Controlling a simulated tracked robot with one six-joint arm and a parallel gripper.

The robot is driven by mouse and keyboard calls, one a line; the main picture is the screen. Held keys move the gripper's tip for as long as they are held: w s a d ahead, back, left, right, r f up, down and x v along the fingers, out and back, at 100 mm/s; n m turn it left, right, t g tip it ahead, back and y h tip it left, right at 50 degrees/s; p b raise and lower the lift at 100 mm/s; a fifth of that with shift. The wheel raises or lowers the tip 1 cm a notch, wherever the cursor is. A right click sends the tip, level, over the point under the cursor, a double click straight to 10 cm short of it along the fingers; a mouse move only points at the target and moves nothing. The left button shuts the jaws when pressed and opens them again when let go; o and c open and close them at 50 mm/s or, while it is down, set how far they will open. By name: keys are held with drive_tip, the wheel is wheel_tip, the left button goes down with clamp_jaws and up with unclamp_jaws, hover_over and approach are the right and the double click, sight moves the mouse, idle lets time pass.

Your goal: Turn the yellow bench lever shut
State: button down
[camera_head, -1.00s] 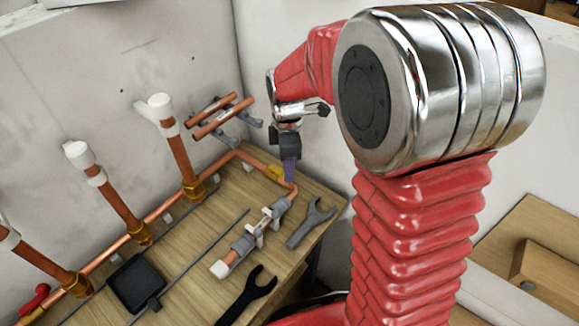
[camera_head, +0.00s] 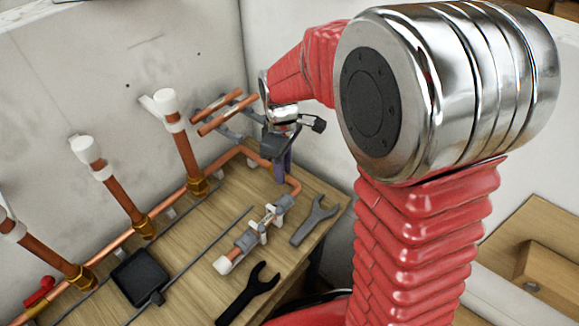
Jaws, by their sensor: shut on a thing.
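My gripper (camera_head: 281,168), with purple fingers, points down at the copper bench pipe near the back right corner of the bench. It is shut at the spot of the yellow bench lever. The lever itself is hidden behind the fingers and the dark gripper body, so its angle cannot be told. The copper pipe (camera_head: 253,157) runs in from the left behind the gripper and bends toward the front right of it.
A grey spanner (camera_head: 315,218), a black spanner (camera_head: 247,296) and a clamped pipe piece (camera_head: 258,236) lie in front. A black tray (camera_head: 139,277) and a red lever (camera_head: 40,291) are at left. Upright capped pipes (camera_head: 183,155) and wall-side copper tubes (camera_head: 228,112) stand close by.

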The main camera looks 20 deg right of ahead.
drive_tip(key=shift+w+a+m, duration=0.15)
drive_tip(key=shift+a+m, duration=0.4)
drive_tip(key=shift+m, duration=0.7)
drive_tip(key=shift+w+a+m, duration=0.2)
drive_tip(key=shift+a+m, duration=0.4)
drive_tip(key=shift+m, duration=0.6)
drive_tip(key=shift+w+a+m, duration=0.15)
drive_tip(key=shift+a+m, duration=0.4)
drive_tip(key=shift+m, duration=0.7)
drive_tip(key=c, duration=1.6)
unclamp_jaws()
drive_tip(key=shift+f, duration=0.1)
wheel_tip(320, 180, up, 14)
drive_tip(key=shift+f, duration=0.1)
